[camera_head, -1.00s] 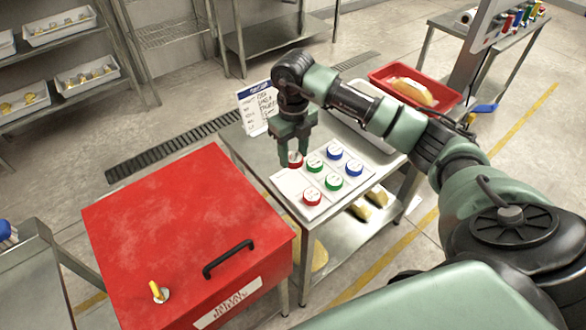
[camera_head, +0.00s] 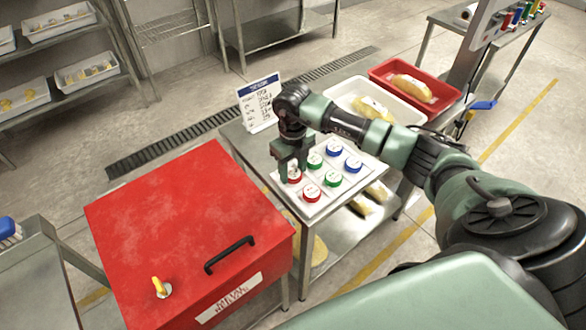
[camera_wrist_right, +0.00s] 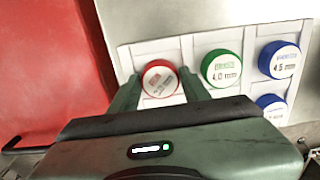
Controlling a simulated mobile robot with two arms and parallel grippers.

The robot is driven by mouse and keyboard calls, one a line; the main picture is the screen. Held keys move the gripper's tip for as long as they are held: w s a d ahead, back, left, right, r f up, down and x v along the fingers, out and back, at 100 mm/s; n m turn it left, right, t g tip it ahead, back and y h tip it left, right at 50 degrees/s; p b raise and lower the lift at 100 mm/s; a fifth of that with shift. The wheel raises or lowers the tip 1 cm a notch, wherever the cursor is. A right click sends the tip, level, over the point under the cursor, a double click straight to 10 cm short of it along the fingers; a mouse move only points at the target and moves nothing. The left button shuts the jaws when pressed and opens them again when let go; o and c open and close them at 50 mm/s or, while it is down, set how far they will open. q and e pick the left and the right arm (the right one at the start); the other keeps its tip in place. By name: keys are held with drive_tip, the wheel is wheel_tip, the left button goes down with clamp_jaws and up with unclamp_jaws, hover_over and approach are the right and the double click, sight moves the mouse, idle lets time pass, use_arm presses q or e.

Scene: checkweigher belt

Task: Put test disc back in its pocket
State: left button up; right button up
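The white disc tray (camera_head: 345,192) lies on the steel table and holds colour-rimmed discs. My right gripper (camera_head: 294,173) points down at the tray's far left corner. Its fingers are on both sides of a red test disc (camera_head: 294,176), which also shows between the fingertips in the right wrist view (camera_wrist_right: 159,77). The fingers appear closed on its rim. The disc is low at the tray; whether it sits fully in a pocket is hidden. A second red disc (camera_head: 312,192), green discs (camera_head: 315,160) and blue discs (camera_head: 334,147) lie in the tray. My left gripper is out of view.
A red cabinet (camera_head: 180,225) with a black handle stands left of the table. A printed sign (camera_head: 260,102) stands behind the tray. A white bin (camera_head: 352,91) and a red bin (camera_head: 440,92) with yellow packs are at the back right.

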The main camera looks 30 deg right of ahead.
sight(293, 172)
drive_tip(key=shift+o, duration=1.3)
drive_tip(key=shift+r, duration=0.5)
wheel_tip(293, 172, up, 11)
drive_tip(key=b, duration=0.3)
drive_tip(key=shift+r, duration=0.15)
